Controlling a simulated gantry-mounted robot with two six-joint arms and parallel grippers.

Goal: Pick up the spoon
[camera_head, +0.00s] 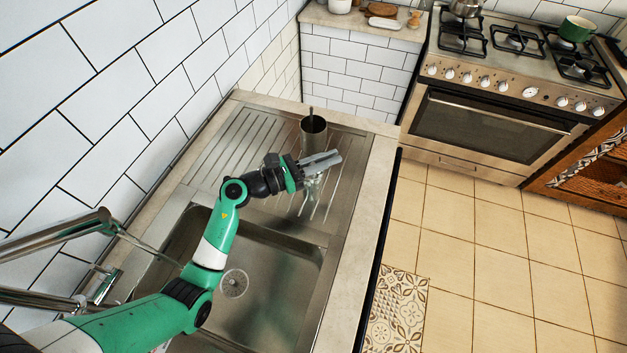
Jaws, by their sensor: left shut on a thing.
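My left gripper (322,161) is above the ribbed drainboard, its fingers pointing right. It is shut on a thin metallic thing that I take to be the spoon; the fingers hide most of it, and its shape is not clear. A pale, shiny patch shows just below the fingers, and I cannot tell if it is part of the spoon or a reflection. A dark metal cup (313,132) stands upright behind the gripper. My right gripper is not in view.
The sink basin (270,270) lies below my arm, with a faucet (55,235) at the left. A tiled wall (120,110) runs along the left. A stove (510,90) with a green pot (575,29) stands at the back right.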

